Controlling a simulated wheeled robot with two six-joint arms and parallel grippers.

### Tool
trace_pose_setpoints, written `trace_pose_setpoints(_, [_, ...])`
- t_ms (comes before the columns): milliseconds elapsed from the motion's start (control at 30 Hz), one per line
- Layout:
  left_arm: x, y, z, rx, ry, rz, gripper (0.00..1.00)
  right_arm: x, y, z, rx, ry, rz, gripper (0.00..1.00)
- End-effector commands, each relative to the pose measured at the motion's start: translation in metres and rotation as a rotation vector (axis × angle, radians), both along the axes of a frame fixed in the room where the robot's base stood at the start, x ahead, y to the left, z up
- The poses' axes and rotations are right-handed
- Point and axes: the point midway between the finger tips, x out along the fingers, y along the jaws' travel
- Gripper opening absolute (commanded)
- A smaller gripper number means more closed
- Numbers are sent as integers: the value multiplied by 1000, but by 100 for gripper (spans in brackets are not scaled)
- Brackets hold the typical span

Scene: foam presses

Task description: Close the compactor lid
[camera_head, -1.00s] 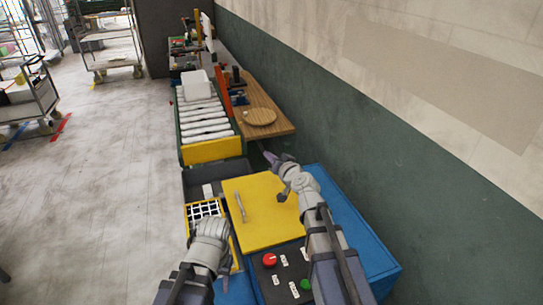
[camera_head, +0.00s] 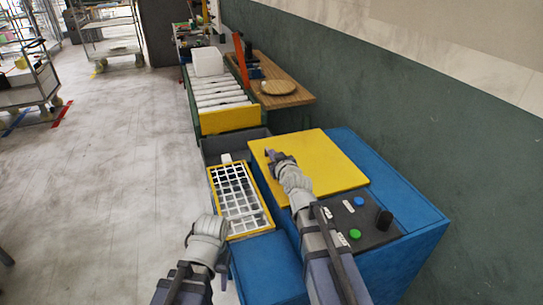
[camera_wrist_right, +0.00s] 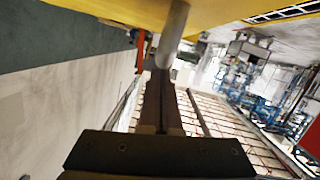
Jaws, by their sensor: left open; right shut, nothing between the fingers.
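The compactor is a blue body (camera_head: 405,200) with a yellow lid panel (camera_head: 335,160) on top. In the head view I cannot tell whether the lid lies fully flat. My right gripper (camera_head: 275,155) is over the lid's left part and hides the handle there. In the right wrist view, the shut, empty fingers (camera_wrist_right: 168,95) point at a grey bar handle (camera_wrist_right: 175,30) on the yellow lid (camera_wrist_right: 125,10). They overlap in the picture; contact is unclear. My left gripper (camera_head: 208,227) is low, near the grid's front end, with its fingers hard to make out.
A yellow-framed white grid (camera_head: 240,200) sits left of the lid. A black control panel (camera_head: 365,222) with green and blue buttons is at the front right. A roller conveyor (camera_head: 220,92) and wooden table (camera_head: 290,95) stand behind. Open floor (camera_head: 120,180) lies to the left.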

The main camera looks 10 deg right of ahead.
Motion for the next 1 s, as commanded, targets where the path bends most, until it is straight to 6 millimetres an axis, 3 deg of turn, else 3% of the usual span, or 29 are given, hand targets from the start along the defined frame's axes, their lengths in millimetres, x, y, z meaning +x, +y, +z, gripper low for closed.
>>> trace_pose_setpoints(200, [0, 0, -12, 0, 0, 0, 50, 0, -2, -12, -37, -4, 0, 0])
trace_pose_setpoints(733, [0, 0, -14, 0, 0, 0, 50, -2, -1, -15, -36, 0, 3, 0])
trace_pose_setpoints(867, [0, 0, -6, 0, 0, 0, 50, -3, 0, -6, -37, -1, 2, 0])
trace_pose_setpoints(1000, [0, 0, 15, 0, 0, 0, 50, -3, 2, 15, -41, -7, 1, 0])
